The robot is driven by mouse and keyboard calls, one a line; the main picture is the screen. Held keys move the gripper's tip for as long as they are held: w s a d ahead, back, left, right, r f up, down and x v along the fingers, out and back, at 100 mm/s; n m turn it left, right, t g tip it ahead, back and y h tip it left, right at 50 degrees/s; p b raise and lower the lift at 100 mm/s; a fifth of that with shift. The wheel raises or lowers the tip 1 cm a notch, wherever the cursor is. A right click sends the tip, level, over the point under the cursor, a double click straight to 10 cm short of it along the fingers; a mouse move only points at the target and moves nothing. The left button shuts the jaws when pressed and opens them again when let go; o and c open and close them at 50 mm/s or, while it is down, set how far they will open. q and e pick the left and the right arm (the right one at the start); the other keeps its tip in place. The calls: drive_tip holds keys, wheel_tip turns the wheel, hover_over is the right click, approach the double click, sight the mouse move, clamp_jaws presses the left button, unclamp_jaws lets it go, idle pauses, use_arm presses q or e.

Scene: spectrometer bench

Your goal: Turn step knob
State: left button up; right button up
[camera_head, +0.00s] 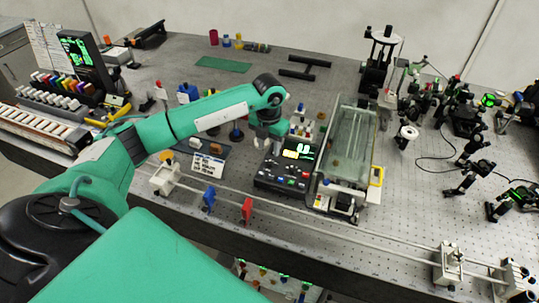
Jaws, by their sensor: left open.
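A black control box (284,180) with a lit green display and several coloured buttons stands near the bench's front edge, left of a glass tank. The step knob is too small to pick out; it cannot be told apart from the other controls. My left arm reaches in from the left. My left gripper (260,143) points down just behind and left of the box's display, open, with no object seen in it. Whether its fingers touch the box cannot be told. My right gripper is not in view.
The glass tank (349,145) stands close on the box's right. A rail (320,229) with a blue holder (209,198) and a red holder (247,209) runs along the front. A small sign (207,166) stands left of the box. Optics crowd the right; the bench's middle right is fairly clear.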

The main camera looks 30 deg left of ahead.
sight(269, 163)
use_arm(q)
wheel_tip(269, 163, down, 5)
drive_tip(key=shift+f+p, duration=0.2)
drive_tip(key=shift+p, duration=0.6)
drive_tip(key=shift+f, duration=0.55)
drive_tip(key=c, duration=0.7)
clamp_jaws()
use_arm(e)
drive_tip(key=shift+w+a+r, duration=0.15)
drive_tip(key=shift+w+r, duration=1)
